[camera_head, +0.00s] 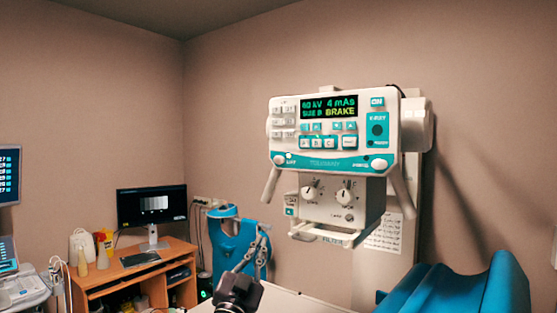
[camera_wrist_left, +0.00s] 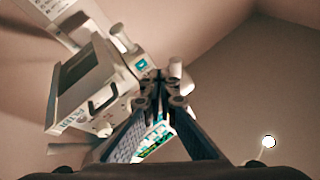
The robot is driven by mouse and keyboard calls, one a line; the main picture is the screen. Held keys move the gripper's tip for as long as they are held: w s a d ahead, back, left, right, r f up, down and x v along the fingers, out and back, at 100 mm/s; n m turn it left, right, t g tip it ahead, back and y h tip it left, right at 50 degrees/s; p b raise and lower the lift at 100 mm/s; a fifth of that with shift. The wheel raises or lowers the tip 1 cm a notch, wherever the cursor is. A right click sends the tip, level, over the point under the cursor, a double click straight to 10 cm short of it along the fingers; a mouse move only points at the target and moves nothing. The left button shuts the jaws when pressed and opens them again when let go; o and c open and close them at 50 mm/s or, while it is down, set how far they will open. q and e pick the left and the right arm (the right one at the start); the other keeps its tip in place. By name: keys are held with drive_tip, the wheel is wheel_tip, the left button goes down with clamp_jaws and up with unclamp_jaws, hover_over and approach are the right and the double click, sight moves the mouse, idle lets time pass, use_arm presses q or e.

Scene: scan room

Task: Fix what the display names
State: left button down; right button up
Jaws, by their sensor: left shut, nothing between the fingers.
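The white and teal X-ray head (camera_head: 335,163) hangs on the wall column, with two handles pointing down. Its dark display (camera_head: 329,106) shows green text with kV and 4 mAs, and the word BRAKE in yellow. Buttons surround the display. Two knobs (camera_head: 328,194) sit on the lower box, above a lower rail. My left gripper (camera_head: 260,242) is shut and empty, low and left of the head, touching nothing visible. In the left wrist view its fingers (camera_wrist_left: 158,84) meet in front of the panel (camera_wrist_left: 156,138), seen upside down and partly hidden. My right gripper is not in view.
A wooden desk (camera_head: 135,277) with a monitor (camera_head: 152,206) stands at the left. Blue aprons (camera_head: 231,243) hang behind my left gripper. A blue padded chair (camera_head: 460,290) is at lower right. A notice (camera_head: 385,236) hangs behind the head.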

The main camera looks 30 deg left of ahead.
sight(279, 160)
use_arm(q)
drive_tip(key=s+r+m+t+h, duration=0.2)
drive_tip(key=r, duration=0.8)
drive_tip(key=s+r+m+t+h, duration=0.2)
drive_tip(key=r+m+h, duration=0.1)
drive_tip(key=r, duration=0.7)
drive_tip(key=shift+s+a+r+t+p, duration=0.15)
drive_tip(key=shift+r+t+p, duration=0.15)
drive_tip(key=shift+t+p, duration=0.1)
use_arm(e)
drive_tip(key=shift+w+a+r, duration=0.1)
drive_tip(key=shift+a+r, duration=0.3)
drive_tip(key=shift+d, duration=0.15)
use_arm(q)
drive_tip(key=w+b, duration=0.5)
drive_tip(key=w, duration=0.3)
drive_tip(key=shift+w+d+b, duration=0.3)
drive_tip(key=shift+w+d, duration=0.1)
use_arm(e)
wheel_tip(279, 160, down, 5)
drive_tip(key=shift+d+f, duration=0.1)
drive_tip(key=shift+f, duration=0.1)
use_arm(q)
drive_tip(key=shift+w, duration=0.1)
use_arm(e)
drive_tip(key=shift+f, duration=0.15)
